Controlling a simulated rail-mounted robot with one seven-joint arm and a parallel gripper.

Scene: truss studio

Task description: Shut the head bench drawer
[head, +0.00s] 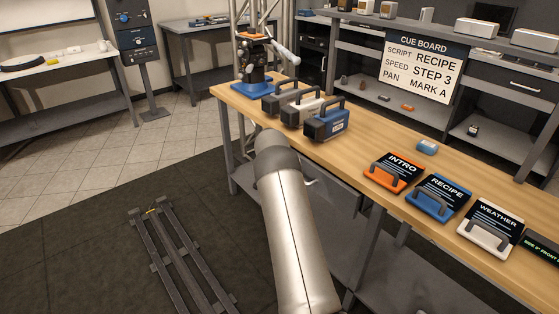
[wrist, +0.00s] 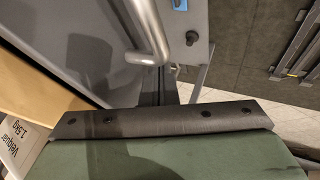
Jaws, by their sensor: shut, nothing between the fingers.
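The bench (head: 375,152) has a light wooden top and a grey frame, and runs diagonally through the head view. In the head view my arm covers part of its front, and my gripper is hidden. A small bit of bright metal (head: 311,182) shows beside my arm below the top. In the wrist view a grey panel (wrist: 75,45), apparently the drawer front, carries a silver bar handle (wrist: 148,30). My gripper (wrist: 160,86) is shut and empty, its dark fingers close to the handle's lower end. I cannot tell whether they touch, or how far the drawer stands out.
Equipment cases (head: 325,122) and several cards with handles, including an orange one (head: 392,177), stand on the bench top. A dark rail track (head: 180,262) lies on the floor at left.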

